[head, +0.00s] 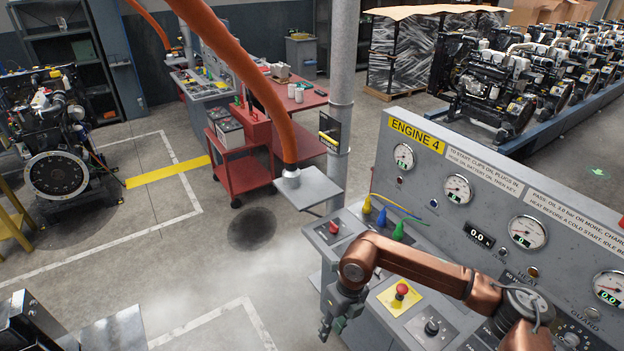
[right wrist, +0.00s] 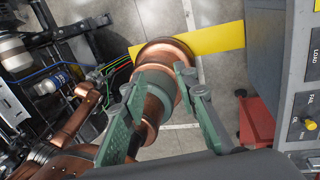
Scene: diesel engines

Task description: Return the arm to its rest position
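My right arm (head: 425,268) is copper coloured. It reaches across the front of the grey control panel from the lower right and bends down at its left end. My right gripper (head: 332,324) hangs in front of the panel's left part, pointing down. In the right wrist view its two green fingers (right wrist: 157,80) stand apart. Copper arm parts of mine show behind and between them, and I see no object held.
The Engine 4 panel (head: 455,177) carries gauges, a red button (head: 402,290) and coloured plugs (head: 381,217). A pole (head: 341,90) and red cart (head: 240,150) stand behind. Floor left of the gripper is clear.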

